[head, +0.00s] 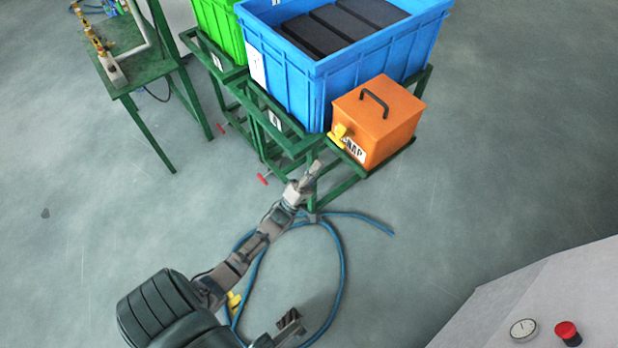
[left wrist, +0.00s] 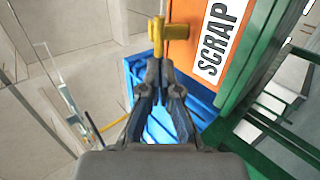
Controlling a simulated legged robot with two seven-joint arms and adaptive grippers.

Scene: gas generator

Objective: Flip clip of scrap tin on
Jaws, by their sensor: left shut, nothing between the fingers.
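The orange scrap tin (head: 378,118) has a black handle on its lid and a white SCRAP label; it sits on the green frame beside the blue crate. Its yellow clip (head: 340,133) is on the left side of the front. In the left wrist view the clip (left wrist: 170,32) shows just beyond the fingertips; I cannot tell if they touch it. My left gripper (head: 316,168) is shut and empty, below the tin and near the clip. What seems to be my right gripper (head: 290,322) is low in the head view, its fingers unclear.
A blue crate (head: 345,70) of dark blocks stands behind the tin on the green frame (head: 345,187). A green crate (head: 219,30) and green table (head: 150,65) are left. A blue hose (head: 342,265) lies on the floor. A panel with a red button (head: 567,331) is lower right.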

